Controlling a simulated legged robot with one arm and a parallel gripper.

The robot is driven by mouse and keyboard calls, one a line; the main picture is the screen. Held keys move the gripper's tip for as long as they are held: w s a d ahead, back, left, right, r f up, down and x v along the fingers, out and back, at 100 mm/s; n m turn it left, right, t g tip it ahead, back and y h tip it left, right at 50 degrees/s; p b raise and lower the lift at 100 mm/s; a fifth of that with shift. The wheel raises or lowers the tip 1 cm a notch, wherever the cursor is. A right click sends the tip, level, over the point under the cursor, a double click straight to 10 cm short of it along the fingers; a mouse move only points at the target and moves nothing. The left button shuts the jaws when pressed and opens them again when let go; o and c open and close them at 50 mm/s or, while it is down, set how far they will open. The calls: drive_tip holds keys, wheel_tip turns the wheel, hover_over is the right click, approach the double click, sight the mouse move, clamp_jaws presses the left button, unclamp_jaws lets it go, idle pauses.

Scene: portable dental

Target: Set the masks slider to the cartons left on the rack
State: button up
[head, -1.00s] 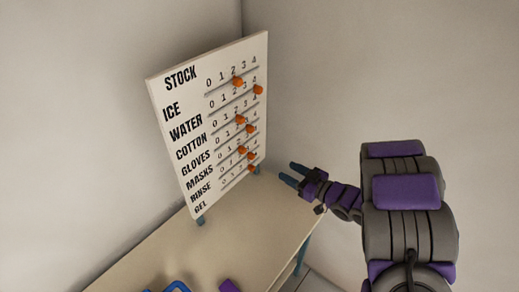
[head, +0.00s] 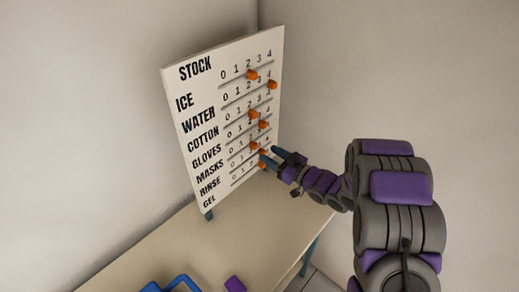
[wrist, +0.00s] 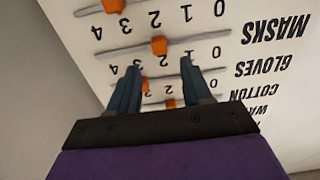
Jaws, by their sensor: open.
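The white stock board (head: 180,130) stands on the table with labelled rows numbered 0 to 4 and orange knobs. In the wrist view the board appears upside down. The MASKS label (wrist: 275,28) shows there, and the masks knob (wrist: 159,45) sits near 2. My gripper (head: 270,157) is at the board's lower right, open and empty. In the wrist view my gripper (wrist: 160,72) has its fingertips spread, close to the masks row; the masks knob lies just beyond the gap. Contact cannot be told. No rack or cartons are in view.
Other orange knobs sit close by: the rinse knob (wrist: 110,6) and the gloves knob (wrist: 146,85). The table (head: 215,240) is bare in front of the board. A blue object (head: 180,281) and a purple object (head: 234,284) lie at its near edge. Walls stand behind.

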sight(257, 146)
drive_tip(key=x, duration=0.6)
drive_tip(key=shift+b, duration=0.35)
clamp_jaws()
idle(0.3)
